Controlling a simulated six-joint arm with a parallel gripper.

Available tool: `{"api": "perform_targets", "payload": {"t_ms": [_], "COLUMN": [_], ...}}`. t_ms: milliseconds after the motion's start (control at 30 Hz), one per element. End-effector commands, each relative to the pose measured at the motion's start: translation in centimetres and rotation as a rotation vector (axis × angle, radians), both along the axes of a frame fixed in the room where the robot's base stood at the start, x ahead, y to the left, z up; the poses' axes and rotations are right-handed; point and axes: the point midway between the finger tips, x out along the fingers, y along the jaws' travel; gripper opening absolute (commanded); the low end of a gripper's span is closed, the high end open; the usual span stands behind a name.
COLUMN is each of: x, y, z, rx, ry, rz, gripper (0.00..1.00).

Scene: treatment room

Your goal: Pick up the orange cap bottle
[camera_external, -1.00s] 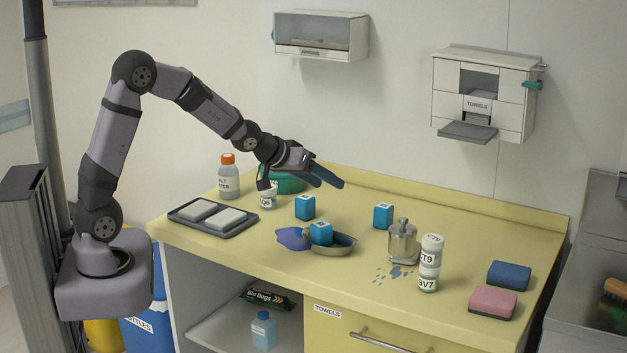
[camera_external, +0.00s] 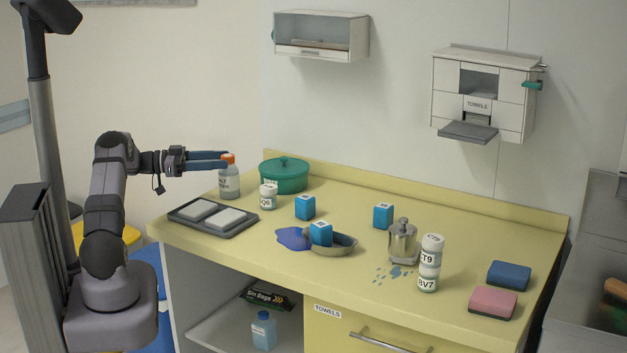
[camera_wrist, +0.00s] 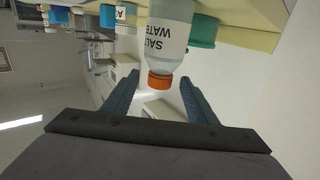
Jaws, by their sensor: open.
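The orange cap bottle (camera_external: 229,180) stands upright on the yellow counter (camera_external: 440,222) near its back left corner. It is clear with a white label, and its orange cap faces my gripper. My gripper (camera_external: 226,160) is open and level, with its fingers at the height of the cap. In the wrist view the bottle (camera_wrist: 168,40) appears upside down, its label reading "SALT WATER". Its cap lies between my two open fingers (camera_wrist: 158,90), with a gap on each side. The fingers do not close on it.
A green lidded pot (camera_external: 284,176) stands close to the right of the bottle. A small white jar (camera_external: 268,197) and a dark tray (camera_external: 240,229) with two white pads are in front. Blue cubes (camera_external: 305,207), a metal dish and stacked jars stand further right.

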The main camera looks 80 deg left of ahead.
Motion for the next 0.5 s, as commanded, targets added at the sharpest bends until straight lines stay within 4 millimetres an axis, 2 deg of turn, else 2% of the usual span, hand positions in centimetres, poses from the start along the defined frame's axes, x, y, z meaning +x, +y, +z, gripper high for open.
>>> {"api": "perform_targets", "payload": {"t_ms": [167,500], "x": [-0.4,1.7], "y": [-0.1,-0.4], "z": [-0.2,-0.2], "rx": [0.002,0.001], "ry": [0.004,0.003], "rz": [-0.008,-0.006], "gripper": [0.53,0.53]}}
